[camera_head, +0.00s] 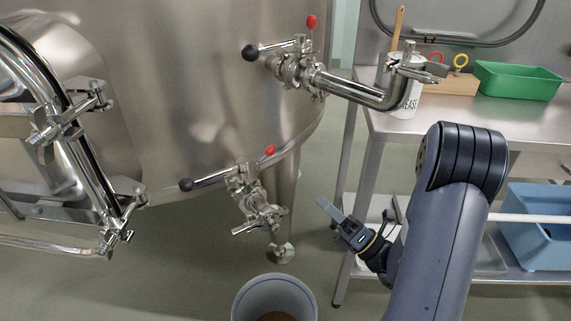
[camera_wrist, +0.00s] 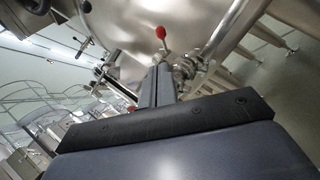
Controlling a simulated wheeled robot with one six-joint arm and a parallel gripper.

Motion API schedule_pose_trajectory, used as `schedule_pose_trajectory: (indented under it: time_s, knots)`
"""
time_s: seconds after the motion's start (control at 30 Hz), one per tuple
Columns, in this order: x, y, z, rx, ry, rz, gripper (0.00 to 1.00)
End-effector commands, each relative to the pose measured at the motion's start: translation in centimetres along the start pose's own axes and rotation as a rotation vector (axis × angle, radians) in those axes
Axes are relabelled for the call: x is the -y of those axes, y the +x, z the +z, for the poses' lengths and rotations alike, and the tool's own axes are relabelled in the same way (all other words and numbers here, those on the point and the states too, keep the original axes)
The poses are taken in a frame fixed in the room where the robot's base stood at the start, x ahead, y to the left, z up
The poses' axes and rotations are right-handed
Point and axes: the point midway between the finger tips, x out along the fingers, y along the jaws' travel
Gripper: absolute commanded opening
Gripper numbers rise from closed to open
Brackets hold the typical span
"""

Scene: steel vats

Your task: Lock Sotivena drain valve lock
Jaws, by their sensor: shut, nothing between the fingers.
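A steel vat (camera_head: 190,90) carries two valves. The lower valve (camera_head: 243,180), low on the vat, has a lever with a black ball (camera_head: 186,185) pointing left and a small red knob (camera_head: 270,150) pointing up and right. The upper valve (camera_head: 290,66) has a black ball (camera_head: 250,52) and an upright red knob (camera_head: 311,21). I cannot read a name on either. My gripper (camera_head: 325,205) is shut and empty, right of the lower valve and apart from it. In the wrist view its fingers (camera_wrist: 156,75) lie together, and a red knob (camera_wrist: 160,32) shows beyond them.
A bucket (camera_head: 250,292) stands on the floor below the lower valve. A vat leg (camera_head: 284,215) stands behind it. A steel table (camera_head: 450,122) at the right holds a green bin (camera_head: 518,82) and a white cup (camera_head: 406,105). A blue bin (camera_head: 535,235) sits on the lower shelf.

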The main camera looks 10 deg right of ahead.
Motion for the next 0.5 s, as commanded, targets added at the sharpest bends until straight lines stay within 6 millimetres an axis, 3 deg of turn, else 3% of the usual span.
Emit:
schedule_pose_trajectory:
  time_s: [0.5]
  knots:
    - [0.29, 0.34, 0.22, 0.016, 0.005, -0.002, 0.0]
